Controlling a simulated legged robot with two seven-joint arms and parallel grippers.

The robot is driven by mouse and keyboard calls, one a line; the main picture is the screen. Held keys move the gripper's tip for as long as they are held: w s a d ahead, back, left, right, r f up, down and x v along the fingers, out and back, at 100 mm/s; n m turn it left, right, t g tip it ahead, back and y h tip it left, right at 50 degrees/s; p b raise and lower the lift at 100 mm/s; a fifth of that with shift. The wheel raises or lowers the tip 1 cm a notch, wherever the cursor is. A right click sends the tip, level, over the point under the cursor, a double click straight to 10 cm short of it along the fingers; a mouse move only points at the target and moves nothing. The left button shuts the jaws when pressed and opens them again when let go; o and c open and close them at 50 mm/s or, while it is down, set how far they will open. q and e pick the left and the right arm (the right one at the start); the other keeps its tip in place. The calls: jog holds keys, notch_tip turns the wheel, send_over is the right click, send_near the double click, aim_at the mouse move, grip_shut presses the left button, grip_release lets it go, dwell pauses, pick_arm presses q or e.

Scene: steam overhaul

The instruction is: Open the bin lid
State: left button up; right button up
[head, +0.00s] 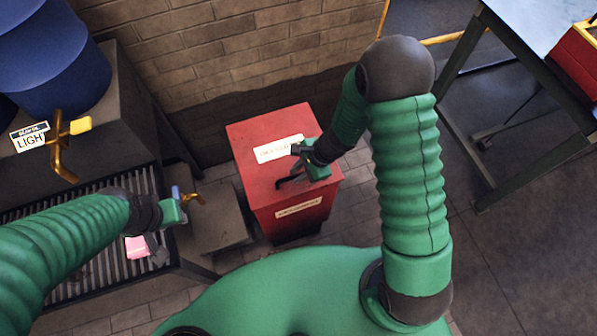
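The red bin (290,214) stands on the floor near the brick wall. Its flat red lid (252,128) looks closed and carries a white label (278,148); another label is on the front. My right gripper (287,166) is over the right part of the lid, with its two dark fingers apart and nothing visible between them. Whether the fingers touch the lid is not clear. My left gripper (167,222) is left of the bin, near the slatted bench, and its fingers are too small and partly hidden to read.
A slatted bench (100,277) with a pink item (137,247) is at left. Blue drums (62,60) with a brass tap (62,150) stand above it. A grey block (215,218) sits left of the bin. A table (530,28) is at right; open floor (520,240) lies below it.

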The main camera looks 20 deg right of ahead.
jog(key=shift+a, duration=0.2)
grip_shut()
jog(key=shift+d, duration=0.15)
jog(key=shift+w+d, duration=0.1)
jog(key=shift+d, duration=0.1)
dwell(0.5)
